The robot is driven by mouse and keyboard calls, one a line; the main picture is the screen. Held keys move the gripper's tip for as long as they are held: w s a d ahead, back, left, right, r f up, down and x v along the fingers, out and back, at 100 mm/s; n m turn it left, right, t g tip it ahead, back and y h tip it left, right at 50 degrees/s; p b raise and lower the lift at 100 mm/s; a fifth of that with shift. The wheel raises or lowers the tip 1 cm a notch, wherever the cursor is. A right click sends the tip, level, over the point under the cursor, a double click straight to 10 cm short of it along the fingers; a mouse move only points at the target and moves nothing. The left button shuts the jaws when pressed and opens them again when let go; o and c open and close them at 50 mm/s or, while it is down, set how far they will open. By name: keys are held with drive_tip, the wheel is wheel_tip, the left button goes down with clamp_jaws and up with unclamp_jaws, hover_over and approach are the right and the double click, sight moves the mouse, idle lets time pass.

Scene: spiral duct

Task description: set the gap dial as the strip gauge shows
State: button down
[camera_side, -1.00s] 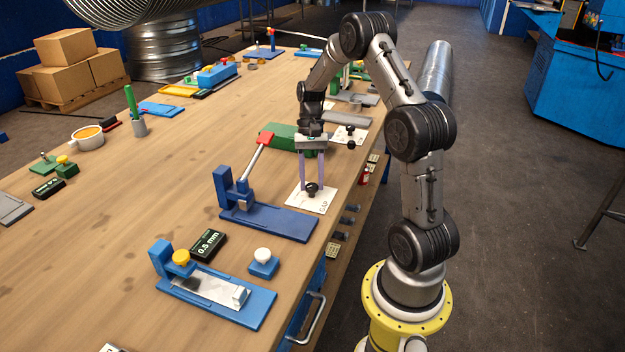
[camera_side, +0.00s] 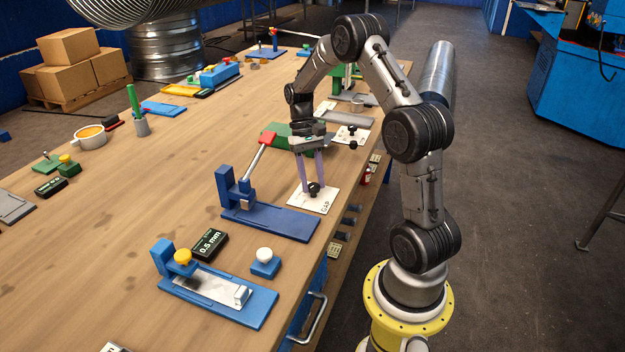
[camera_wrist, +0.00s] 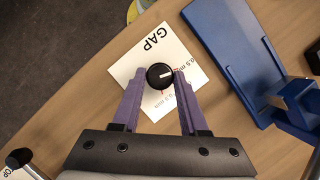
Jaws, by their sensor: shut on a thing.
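The gap dial is a black knob (camera_side: 315,189) on a white card (camera_side: 325,202) marked GAP near the table's right edge. My gripper (camera_wrist: 159,75) is shut on the knob, one purple finger on each side. In the wrist view the knob (camera_wrist: 158,80) has a white pointer line aimed right, toward the 0.5 mm mark (camera_wrist: 190,66); a red 0.3 mm mark sits lower. The strip gauge (camera_side: 225,298) is a blue base with a yellow knob and a metal strip (camera_side: 212,287). Its black display (camera_side: 208,244) reads 0.5 mm.
A blue lever device (camera_side: 270,220) with a red-tipped handle stands left of the card. A blue block with a white button (camera_side: 265,262) is nearer the front. A green object (camera_side: 280,135) and another white card with a black knob (camera_side: 350,137) lie behind my gripper.

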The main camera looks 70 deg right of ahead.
drive_tip(key=shift+c, duration=2.2)
unclamp_jaws()
drive_tip(key=shift+r, duration=0.1)
drive_tip(key=v, duration=1.3)
drive_tip(key=shift+d+r, duration=0.2)
drive_tip(key=shift+r, duration=0.05)
drive_tip(key=shift+w, duration=0.15)
